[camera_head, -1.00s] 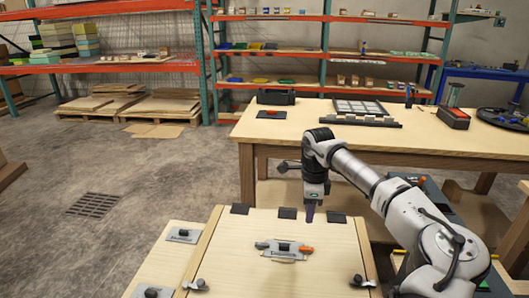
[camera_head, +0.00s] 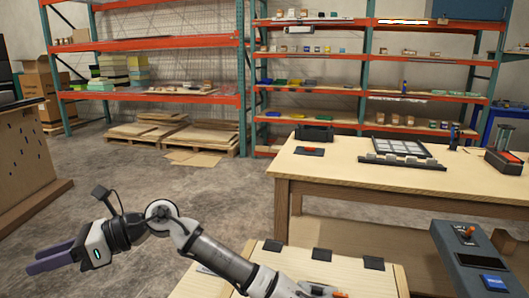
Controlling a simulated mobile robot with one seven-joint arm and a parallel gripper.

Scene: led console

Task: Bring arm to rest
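My arm reaches left across the bottom of the head view. My gripper (camera_head: 34,260) is at the lower left, over the bare floor and away from the table and the consoles. Its two purple fingers point left, look apart and hold nothing that I can see. The wooden panel box (camera_head: 290,262) with dark hinges is at the bottom centre, partly hidden by my arm and cut by the frame. A grey console (camera_head: 450,245) with an orange-tipped switch, a dark display and a blue button stands at the lower right.
A wooden table (camera_head: 350,185) stands behind, with a dark-framed grid tray (camera_head: 400,146) and a red-based device (camera_head: 505,160) on it. Orange-beamed shelves (camera_head: 160,97) line the back wall. A wooden cabinet (camera_head: 25,165) stands at the left. The floor between is clear.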

